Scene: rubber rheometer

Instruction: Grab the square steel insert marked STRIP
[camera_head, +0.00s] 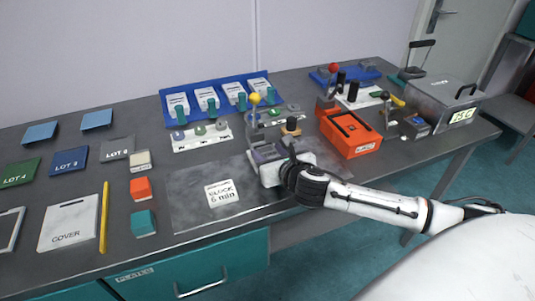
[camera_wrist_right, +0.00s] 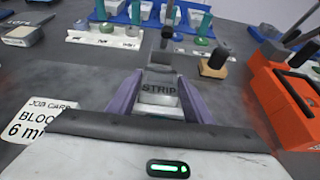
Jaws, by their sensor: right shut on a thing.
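The steel insert marked STRIP (camera_wrist_right: 158,88) is a grey block with dark lettering in the right wrist view. It sits between the two purple fingers of my right gripper (camera_wrist_right: 158,97), which is shut on it. In the head view my right gripper (camera_head: 264,153) is over the dark bench mat, its arm coming in from the right. The insert is mostly hidden there by the gripper. I cannot tell whether the insert touches the mat. My left gripper is not in view.
A job card (camera_head: 222,192) lies on the mat (camera_head: 190,212) left of my right gripper. An orange box (camera_head: 350,135) stands to the right, with a black-knobbed wooden piece (camera_head: 291,127) close by. A white rack (camera_head: 202,137) of small parts and a blue rack (camera_head: 215,92) stand behind.

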